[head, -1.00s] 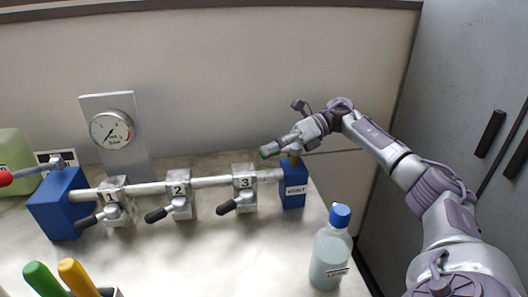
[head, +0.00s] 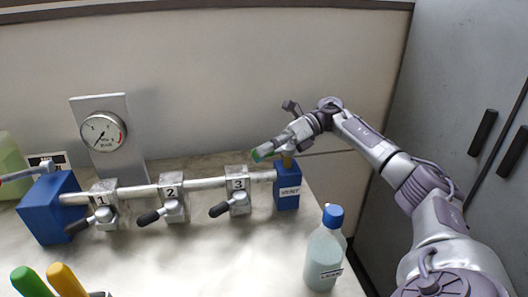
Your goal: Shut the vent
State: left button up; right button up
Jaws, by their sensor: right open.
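The vent (head: 287,196) is a blue block labelled VENT at the right end of the silver pipe, with a brass-coloured stem on top. My right gripper (head: 270,148) is open above and just left of this stem, and its arm comes in from the right. A green-tipped piece (head: 259,155) shows at the gripper's end; I cannot tell whether it is a vent lever or part of the gripper. The gripper partly hides the vent's top, and contact is unclear. My left gripper is not in view.
Valves 1 (head: 104,206), 2 (head: 173,199) and 3 (head: 237,196) have black-tipped levers. A gauge (head: 103,131) stands behind. A blue-capped bottle (head: 325,258) stands in front of the vent. A blue block (head: 49,210) ends the pipe at left.

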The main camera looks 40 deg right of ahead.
jog(key=shift+d, duration=0.1)
jog(key=v, duration=1.2)
dwell(0.4)
